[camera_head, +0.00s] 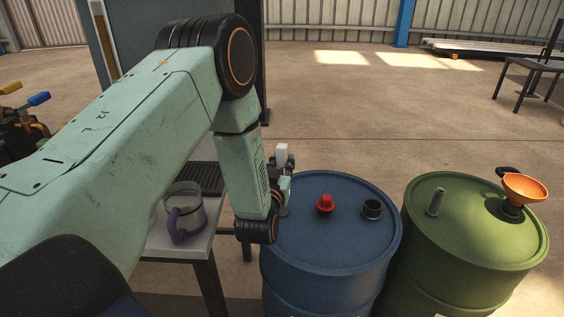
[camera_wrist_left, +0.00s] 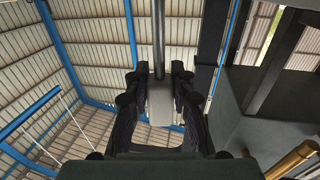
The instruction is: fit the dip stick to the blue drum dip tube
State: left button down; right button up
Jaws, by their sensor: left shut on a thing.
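The blue drum (camera_head: 330,245) stands right of my left arm. Its top carries a red fitting (camera_head: 325,204) and a short black collar (camera_head: 372,210); I cannot tell for sure which is the dip tube. My left gripper (camera_head: 284,158) is at the drum's far left edge, partly hidden by my wrist. In the left wrist view it is shut on a pale grey block (camera_wrist_left: 160,104), from which a dark thin rod (camera_wrist_left: 159,40) runs away; this looks like the dip stick. The rod does not show clearly in the head view. My right gripper is out of view.
A green drum (camera_head: 470,250) with an upright grey tube (camera_head: 436,202) and orange funnel (camera_head: 526,187) stands close right. A bench (camera_head: 157,245) left holds a jug with purple handle (camera_head: 184,222). Floor behind the drums is clear.

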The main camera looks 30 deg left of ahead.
pick_arm(q)
jog(key=shift+f, duration=0.3)
jog(key=c, duration=1.1)
grip_release()
jog(key=shift+o, duration=0.2)
jog(key=v, duration=1.2)
